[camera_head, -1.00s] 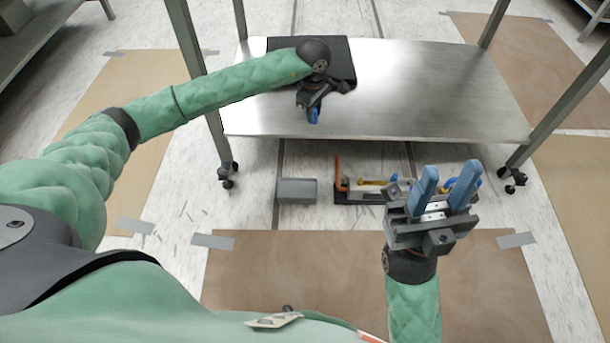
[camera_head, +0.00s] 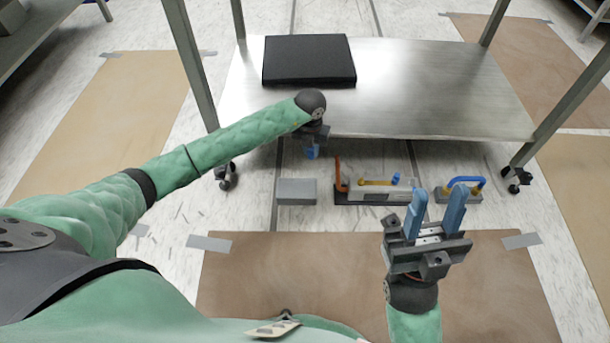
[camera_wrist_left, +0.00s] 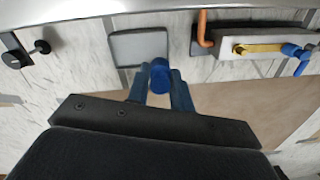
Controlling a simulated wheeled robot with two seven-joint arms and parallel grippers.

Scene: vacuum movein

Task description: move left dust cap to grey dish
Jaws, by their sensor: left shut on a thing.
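My left gripper (camera_head: 311,152) hangs just past the front edge of the steel table, above and behind the grey dish. In the left wrist view its blue fingers (camera_wrist_left: 162,92) are shut on a round blue dust cap (camera_wrist_left: 160,70). The cap is hidden in the head view. The grey dish (camera_head: 297,191) is a shallow grey rectangle on the floor; in the left wrist view it (camera_wrist_left: 138,46) shows just beyond the cap, up and to the left. My right gripper (camera_head: 435,215) is open and empty at the lower right, fingers pointing up.
A fixture with an orange handle, a yellow lever and a blue knob (camera_head: 377,194) stands right of the dish. Farther right is a grey block with a blue hose (camera_head: 461,190). A black pad (camera_head: 309,60) lies on the steel table (camera_head: 430,90). Brown floor sheet (camera_head: 300,270) lies in front.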

